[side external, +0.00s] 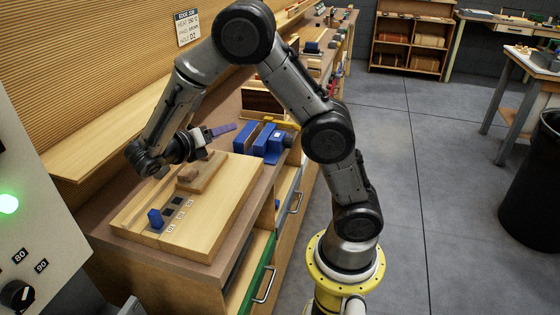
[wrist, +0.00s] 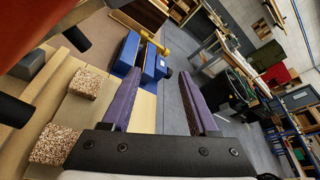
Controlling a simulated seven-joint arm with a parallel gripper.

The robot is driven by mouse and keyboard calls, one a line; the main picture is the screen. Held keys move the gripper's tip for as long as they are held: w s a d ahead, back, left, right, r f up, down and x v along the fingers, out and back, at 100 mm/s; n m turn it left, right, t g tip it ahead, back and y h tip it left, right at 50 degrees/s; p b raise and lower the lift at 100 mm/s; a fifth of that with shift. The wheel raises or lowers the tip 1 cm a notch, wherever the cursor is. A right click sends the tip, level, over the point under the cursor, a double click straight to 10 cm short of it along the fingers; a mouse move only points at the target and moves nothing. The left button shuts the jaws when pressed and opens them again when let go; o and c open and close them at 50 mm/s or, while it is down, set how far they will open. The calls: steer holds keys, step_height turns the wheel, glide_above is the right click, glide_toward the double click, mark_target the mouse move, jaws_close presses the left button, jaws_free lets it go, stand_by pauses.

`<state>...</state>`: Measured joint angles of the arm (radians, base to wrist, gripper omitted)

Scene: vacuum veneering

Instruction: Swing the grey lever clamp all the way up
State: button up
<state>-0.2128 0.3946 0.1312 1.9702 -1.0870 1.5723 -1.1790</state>
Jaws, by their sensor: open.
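My gripper (side external: 224,130) is open, with purple fingers pointing right above the far end of the wooden board (side external: 225,215) in the side view. In the wrist view the jaws of my gripper (wrist: 160,76) are spread with nothing between them. I cannot make out a grey lever clamp for certain. A grey block (wrist: 33,64) with dark round parts near it shows at the left of the wrist view, away from the fingers. My arm and gripper may hide part of the clamp in the side view.
A blue vise-like device (side external: 262,142) stands past the board and also shows beyond my fingers (wrist: 142,56). Cork-like blocks (wrist: 86,83) lie left of my fingers. A grey control panel (side external: 35,215) is at left.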

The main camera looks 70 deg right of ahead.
mark_target(233, 174)
steer(key=f+m, duration=0.1)
steer(key=f, duration=0.2)
steer(key=s+f+t, duration=0.1)
steer(key=f, duration=0.2)
steer(key=s+f+m, duration=0.1)
steer(key=f, duration=0.2)
steer(key=shift+s+a+m+t, duration=0.1)
steer(key=shift+s+m+t, duration=0.1)
steer(key=shift+m+t, duration=0.1)
steer(key=v, duration=1)
steer(key=shift+a+r, duration=0.1)
steer(key=shift+r, duration=0.1)
steer(key=s+d+r+m+y, duration=0.5)
steer(key=s+d+r+m, duration=0.15)
steer(key=s+r, duration=0.2)
steer(key=s+a+m+t+y, duration=0.6)
steer(key=s+a+m+y, duration=0.2)
steer(key=m, duration=0.4)
steer(key=shift+s+r+y, duration=0.15)
steer(key=shift+s+y, duration=0.05)
steer(key=shift+y, duration=0.3)
steer(key=shift+c, duration=0.2)
